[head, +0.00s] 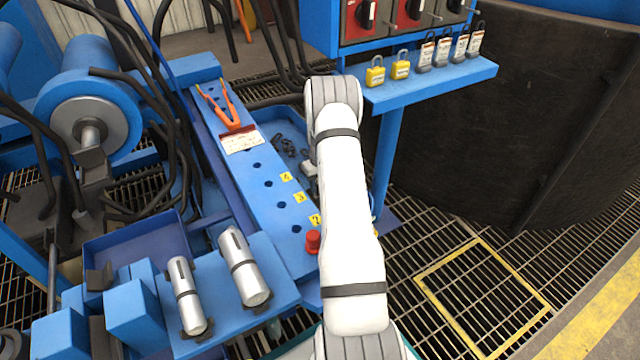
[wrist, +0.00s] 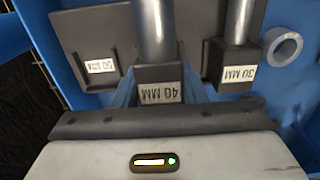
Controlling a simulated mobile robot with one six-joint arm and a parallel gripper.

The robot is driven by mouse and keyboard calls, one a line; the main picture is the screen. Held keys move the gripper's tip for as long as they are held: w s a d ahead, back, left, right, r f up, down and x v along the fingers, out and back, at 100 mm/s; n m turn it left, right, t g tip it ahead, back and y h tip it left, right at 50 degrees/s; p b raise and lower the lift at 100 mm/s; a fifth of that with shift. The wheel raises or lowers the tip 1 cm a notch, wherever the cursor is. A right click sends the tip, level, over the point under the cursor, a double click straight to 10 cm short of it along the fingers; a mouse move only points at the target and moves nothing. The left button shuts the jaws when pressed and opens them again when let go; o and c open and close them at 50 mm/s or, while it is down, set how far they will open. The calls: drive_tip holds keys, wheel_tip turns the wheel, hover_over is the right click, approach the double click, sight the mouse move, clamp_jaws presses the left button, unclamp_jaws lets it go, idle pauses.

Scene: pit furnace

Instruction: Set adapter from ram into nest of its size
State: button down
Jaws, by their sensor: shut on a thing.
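My gripper (wrist: 158,104) shows in the wrist view, with its pale body and dark front edge across the bottom. It is shut on what looks like the adapter (wrist: 160,92), a dark block labelled 40 MM, with a silver cylinder rising behind it. The exact contact is hidden. To its right stands a dark block labelled 30 MM (wrist: 238,72) with a thinner silver cylinder. To its left a dark plate bears a 50 MM label (wrist: 100,66), with no cylinder visible there. In the head view my own arm hides the gripper. I cannot tell the ram for sure.
In the head view, two silver cylinders (head: 186,295) (head: 243,267) lie on a blue shelf at lower left. A blue beam (head: 262,195) has numbered holes. A padlock shelf (head: 430,85) stands upper right. A grey ring (wrist: 282,47) shows in the wrist view.

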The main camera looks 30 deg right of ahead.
drive_tip(key=shift+f+b, duration=0.85)
drive_tip(key=shift+f, duration=0.6)
drive_tip(key=c, duration=1)
unclamp_jaws()
drive_tip(key=shift+c, duration=0.2)
drive_tip(key=shift+o, duration=1.1)
drive_tip(key=shift+a+f, duration=0.1)
drive_tip(key=shift+a, duration=0.1)
drive_tip(key=shift+a+f, duration=0.1)
drive_tip(key=r+p, duration=0.1)
drive_tip(key=r, duration=0.2)
drive_tip(key=r+p, duration=0.1)
drive_tip(key=r, duration=0.2)
drive_tip(key=d+r+p, duration=0.1)
drive_tip(key=r, duration=0.1)
drive_tip(key=shift+r+p, duration=0.4)
drive_tip(key=shift+f, duration=0.1)
